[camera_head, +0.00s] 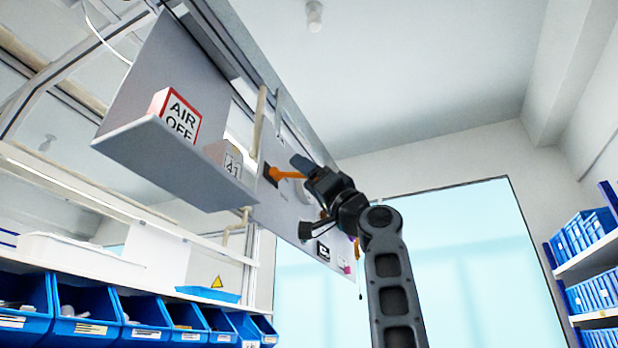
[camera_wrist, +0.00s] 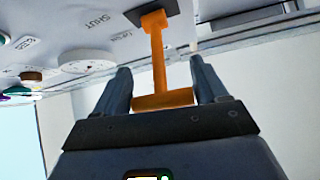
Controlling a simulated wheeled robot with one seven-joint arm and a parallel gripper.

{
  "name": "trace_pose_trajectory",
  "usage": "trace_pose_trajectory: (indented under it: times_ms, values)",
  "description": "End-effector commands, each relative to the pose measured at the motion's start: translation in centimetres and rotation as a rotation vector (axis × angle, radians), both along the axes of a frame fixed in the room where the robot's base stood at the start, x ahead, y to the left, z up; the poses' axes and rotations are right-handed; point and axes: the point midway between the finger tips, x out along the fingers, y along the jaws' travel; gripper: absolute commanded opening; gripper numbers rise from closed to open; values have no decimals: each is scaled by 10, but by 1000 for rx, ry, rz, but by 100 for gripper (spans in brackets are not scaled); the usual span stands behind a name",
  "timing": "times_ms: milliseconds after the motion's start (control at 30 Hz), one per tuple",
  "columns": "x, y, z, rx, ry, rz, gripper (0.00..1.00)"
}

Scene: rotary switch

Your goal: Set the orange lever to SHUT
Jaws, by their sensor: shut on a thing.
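The orange lever (camera_head: 285,174) sticks out from a dark square mount on the grey panel (camera_head: 272,203). In the wrist view the lever (camera_wrist: 158,58) runs from its mount (camera_wrist: 148,12) down to a wide orange end bar. My gripper (camera_head: 308,188) is at the lever's free end. In the wrist view my gripper (camera_wrist: 160,72) has one finger at each end of the bar and is shut on it. The printed word SHUT (camera_wrist: 98,23) is on the panel left of the mount. Smaller print nearer the lever is too blurred to read.
A white round dial (camera_wrist: 88,66) and small coloured knobs are left of the lever in the wrist view. An AIR OFF sign (camera_head: 181,115) stands on a grey shelf (camera_head: 170,165) left of the panel. Blue bins (camera_head: 85,315) line the lower left.

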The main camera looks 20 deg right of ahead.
Motion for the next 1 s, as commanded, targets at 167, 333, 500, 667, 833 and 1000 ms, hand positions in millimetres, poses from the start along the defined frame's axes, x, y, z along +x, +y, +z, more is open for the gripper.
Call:
trace_pose_trajectory:
  times_ms: [167,333,500,667,833,1000]
  values:
    - [5,2,-14,-3,6,-4,17]
    - [8,5,-21,-7,8,-2,17]
    - [10,8,-24,-8,11,-1,17]
    - [12,9,-26,-9,12,0,17]
    - [12,10,-27,-11,14,1,17]
    - [13,11,-27,-11,15,2,17]
